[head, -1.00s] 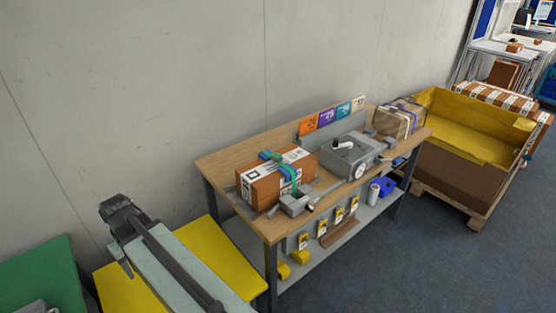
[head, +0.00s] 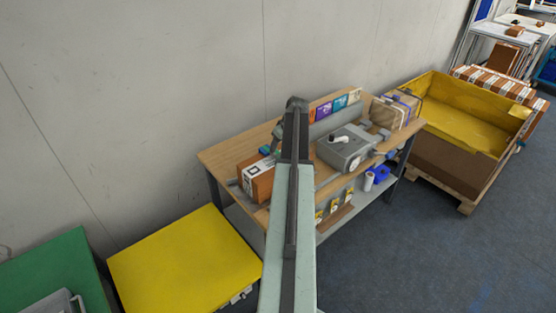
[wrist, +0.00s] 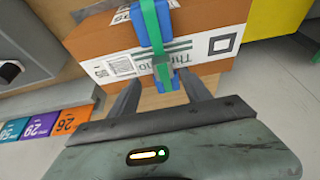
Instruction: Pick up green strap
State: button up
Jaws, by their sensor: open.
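The green strap (wrist: 149,17) runs around an orange-brown box (wrist: 88,42) with white labels in the wrist view. I cannot tell whether the fingers touch the box. In the head view the box (head: 257,182) stands on the wooden workbench (head: 225,155). My arm hides most of the strap and the gripper there.
A grey device (head: 345,152) stands right of the box on the bench. Coloured number cards (head: 323,112) line the bench's back. Another strapped parcel (head: 393,112) sits at the far end. A yellow-lined crate (head: 465,115) is beyond, and a yellow table (head: 183,262) stands left.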

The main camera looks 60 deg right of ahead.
aim_at(277, 152)
jog(key=shift+w+f, duration=0.2)
jog(key=shift+f, duration=0.5)
jog(key=shift+r, duration=0.1)
jog(key=b+x, duration=0.5)
jog(key=shift+s+a+f, duration=0.1)
jog(key=shift+a+f, duration=0.1)
jog(key=shift+f, duration=0.05)
jog(key=shift+r, duration=0.2)
grip_shut()
